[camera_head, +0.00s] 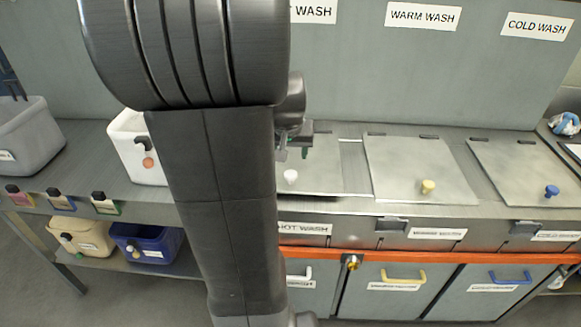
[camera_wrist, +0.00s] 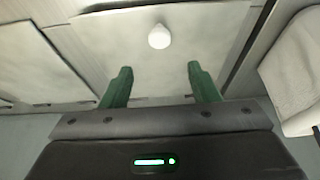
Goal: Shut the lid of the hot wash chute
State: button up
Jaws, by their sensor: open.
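The hot wash lid (camera_head: 320,178) is a grey metal plate with a white knob (camera_head: 291,176). It lies flat over its chute and looks shut, level with the neighbouring lids; my arm hides its left part. In the wrist view the lid (camera_wrist: 205,30) fills the top middle, with the white knob (camera_wrist: 159,36) beyond the fingertips. My gripper (camera_wrist: 160,72) has two green fingers spread apart with nothing between them. In the head view my gripper (camera_head: 304,152) is above the lid's back part, largely hidden by my arm, apart from the knob.
The warm wash lid (camera_head: 410,165) with a yellow knob and the cold wash lid (camera_head: 525,170) with a blue knob lie flat to the right. A white bin (camera_head: 125,150) stands on the counter to the left. A wall panel (camera_head: 350,70) rises behind.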

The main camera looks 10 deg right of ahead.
aim_at(291, 173)
jog(key=x, duration=1.1)
grip_shut()
